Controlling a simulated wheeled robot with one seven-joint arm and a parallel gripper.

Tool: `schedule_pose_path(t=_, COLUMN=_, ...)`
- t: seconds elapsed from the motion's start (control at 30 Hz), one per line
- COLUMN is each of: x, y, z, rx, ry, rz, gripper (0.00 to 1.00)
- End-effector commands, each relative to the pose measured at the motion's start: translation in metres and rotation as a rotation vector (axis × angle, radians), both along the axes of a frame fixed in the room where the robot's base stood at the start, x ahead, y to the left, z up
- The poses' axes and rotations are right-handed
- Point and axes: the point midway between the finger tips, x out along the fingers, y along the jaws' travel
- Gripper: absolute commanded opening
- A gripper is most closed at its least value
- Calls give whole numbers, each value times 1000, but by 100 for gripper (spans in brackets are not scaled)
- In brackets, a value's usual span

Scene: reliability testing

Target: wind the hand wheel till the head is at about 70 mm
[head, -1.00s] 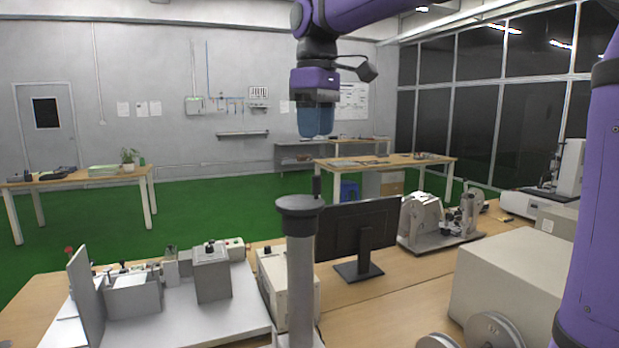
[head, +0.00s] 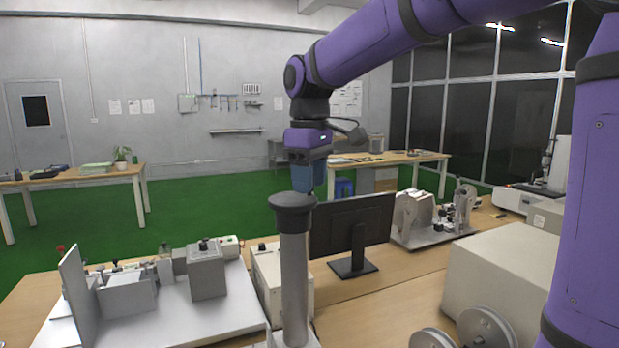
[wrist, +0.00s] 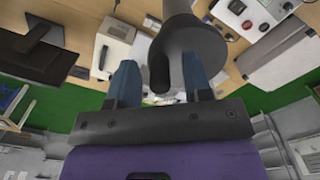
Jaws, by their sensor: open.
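The hand wheel (head: 292,203) is a dark round disc on top of a grey column (head: 294,275) in the head view. In the wrist view the wheel (wrist: 198,38) is seen close up, with its dark upright handle (wrist: 160,72) at its edge. My gripper (head: 306,180) is pointing down just behind the wheel in the head view, its lower end partly hidden by it. In the wrist view my gripper (wrist: 160,65) is open, with blue fingers on either side of the handle and visible gaps. No height scale or reading can be made out.
A black monitor (head: 351,225) stands right of the column, with a reel fixture (head: 430,215) beyond it. A large beige box (head: 500,280) is at the right. A pale box (head: 268,275) and a grey clamp fixture (head: 205,270) are at the left.

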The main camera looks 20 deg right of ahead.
Motion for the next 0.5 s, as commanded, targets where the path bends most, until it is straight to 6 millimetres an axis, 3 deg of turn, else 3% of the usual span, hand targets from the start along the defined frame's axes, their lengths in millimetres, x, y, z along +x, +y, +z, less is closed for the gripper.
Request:
schedule_pose_path(t=0.07, x=0, y=0, z=0, rx=0, ry=0, rz=0, gripper=46)
schedule_pose_path(t=0.27, x=0, y=0, z=0, rx=0, ry=0, rz=0, gripper=2)
schedule_pose_path(t=0.5, x=0, y=0, z=1, rx=0, ry=0, rz=-8, gripper=0)
